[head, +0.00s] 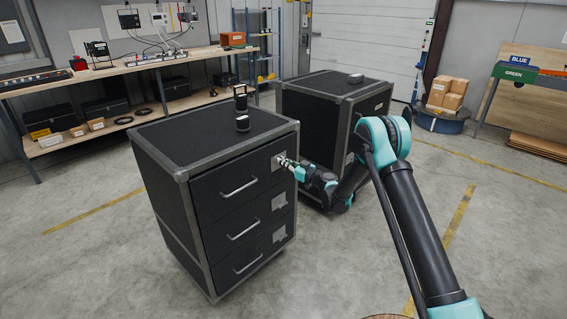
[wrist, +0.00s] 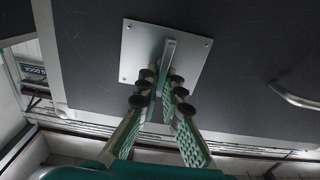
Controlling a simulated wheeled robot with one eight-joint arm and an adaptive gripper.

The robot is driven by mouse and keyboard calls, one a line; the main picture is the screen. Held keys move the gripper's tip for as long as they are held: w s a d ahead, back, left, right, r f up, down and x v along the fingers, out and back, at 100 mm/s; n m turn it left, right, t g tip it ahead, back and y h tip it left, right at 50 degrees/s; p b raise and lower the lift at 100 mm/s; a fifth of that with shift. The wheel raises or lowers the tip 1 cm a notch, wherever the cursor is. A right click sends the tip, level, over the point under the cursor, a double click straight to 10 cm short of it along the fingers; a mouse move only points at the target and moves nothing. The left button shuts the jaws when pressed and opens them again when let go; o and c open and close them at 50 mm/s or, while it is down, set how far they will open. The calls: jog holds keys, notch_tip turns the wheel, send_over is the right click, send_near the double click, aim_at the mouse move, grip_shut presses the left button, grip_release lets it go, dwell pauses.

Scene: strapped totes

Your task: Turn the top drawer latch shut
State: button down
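The black drawer cabinet (head: 190,140) stands at centre in the head view. Its top drawer (head: 225,190) is flush with the front. The top latch (head: 277,163) sits at that drawer's right end, partly hidden by my gripper (head: 286,162). In the wrist view the latch is a square silver plate (wrist: 190,55) with a narrow lever (wrist: 168,54), slightly tilted from upright in that picture. My gripper (wrist: 163,80) has its fingers on either side of the lever's lower part, closed in close against it. Exact contact is hard to see.
Two lower drawers have their own handles and latches (head: 279,202). A dark padlock-like object (head: 241,110) stands on the cabinet top. A second black case (head: 320,105) stands close behind to the right. A workbench (head: 120,70) lines the left wall. The floor at front left is clear.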

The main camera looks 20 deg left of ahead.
dwell(0.4)
jog(key=shift+w+d+f+m, duration=0.15)
jog(key=shift+w+f+m, duration=0.15)
jog(key=shift+m, duration=2.7)
jog(key=shift+w+d+f+m, duration=0.1)
jog(key=shift+w+f+m, duration=0.25)
jog(key=shift+m, duration=2.65)
jog(key=shift+w+d+f+m, duration=0.15)
jog(key=shift+w+f+m, duration=0.15)
jog(key=shift+m, duration=2.7)
jog(key=c, duration=1.7)
grip_release()
jog(key=shift+s, duration=0.1)
